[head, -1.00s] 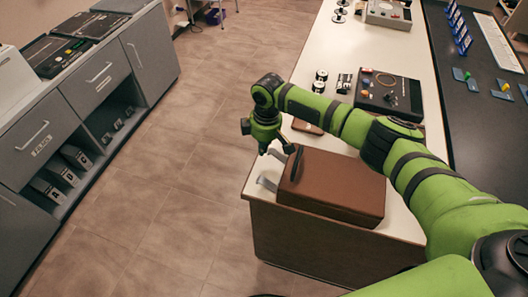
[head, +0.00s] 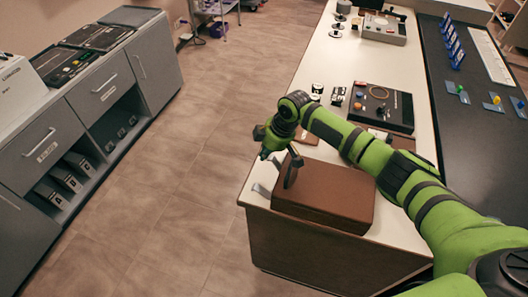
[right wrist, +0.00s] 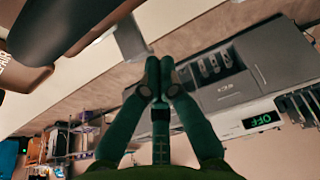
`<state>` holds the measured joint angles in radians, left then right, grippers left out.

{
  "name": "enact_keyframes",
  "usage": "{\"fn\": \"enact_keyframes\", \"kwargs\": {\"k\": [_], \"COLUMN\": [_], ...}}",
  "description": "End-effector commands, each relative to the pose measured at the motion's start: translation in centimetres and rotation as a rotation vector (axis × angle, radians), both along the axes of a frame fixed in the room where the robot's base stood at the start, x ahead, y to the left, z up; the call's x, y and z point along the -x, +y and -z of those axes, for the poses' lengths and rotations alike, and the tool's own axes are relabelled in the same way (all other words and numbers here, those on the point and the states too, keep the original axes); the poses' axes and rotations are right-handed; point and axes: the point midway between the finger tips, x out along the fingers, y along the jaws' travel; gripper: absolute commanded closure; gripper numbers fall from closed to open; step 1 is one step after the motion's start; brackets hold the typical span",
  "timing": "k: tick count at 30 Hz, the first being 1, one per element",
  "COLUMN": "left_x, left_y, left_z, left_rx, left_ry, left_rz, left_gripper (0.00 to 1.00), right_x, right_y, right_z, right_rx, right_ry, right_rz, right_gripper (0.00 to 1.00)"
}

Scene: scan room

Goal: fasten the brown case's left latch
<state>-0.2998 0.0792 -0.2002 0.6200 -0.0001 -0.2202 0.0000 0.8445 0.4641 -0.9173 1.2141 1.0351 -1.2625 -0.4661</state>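The brown case (head: 335,197) lies closed on the near end of the white table in the head view, its dark handle (head: 292,172) on the left side. Two pale metal latch flaps stick out from that side, a nearer one (head: 262,190) and a farther one (head: 277,162). My right gripper (head: 281,157) is above the far end of that side, close to the farther flap; contact cannot be told. In the right wrist view, its fingers (right wrist: 160,70) are together and empty. A pale flap (right wrist: 131,40) shows beside them, with the case (right wrist: 72,22) at upper left. My left gripper is out of view.
The white table (head: 312,62) holds a black device (head: 383,108) and small parts behind the case. Grey cabinets (head: 98,90) stand at the left across open floor (head: 150,200). A dark counter (head: 480,130) adjoins the table on the right.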

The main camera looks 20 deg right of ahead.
Motion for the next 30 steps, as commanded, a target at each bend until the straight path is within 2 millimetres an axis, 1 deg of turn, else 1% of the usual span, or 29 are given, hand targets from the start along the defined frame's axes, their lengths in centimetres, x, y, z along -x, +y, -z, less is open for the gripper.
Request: {"fn": "enact_keyframes", "kwargs": {"k": [1, 4, 10, 19, 30], "left_x": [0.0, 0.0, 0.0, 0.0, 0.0], "left_y": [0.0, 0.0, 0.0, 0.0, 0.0], "left_z": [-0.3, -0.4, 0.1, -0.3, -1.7], "left_rx": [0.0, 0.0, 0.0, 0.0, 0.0], "left_ry": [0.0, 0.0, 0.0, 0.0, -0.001], "left_rz": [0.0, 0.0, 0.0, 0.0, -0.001], "left_gripper": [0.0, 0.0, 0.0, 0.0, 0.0], "right_x": [0.3, 0.4, 0.8, 0.6, 0.6], "right_y": [-0.5, -0.6, -1.2, -0.9, -0.8], "right_z": [0.1, -0.1, -0.4, -0.9, -2.5], "right_rx": [-0.017, -0.067, -0.171, -0.173, -0.173], "right_ry": [-0.007, -0.041, -0.113, -0.115, -0.116], "right_rz": [0.003, 0.004, 0.003, 0.0, -0.001], "right_gripper": [1.0, 1.0, 1.0, 1.0, 1.0]}}
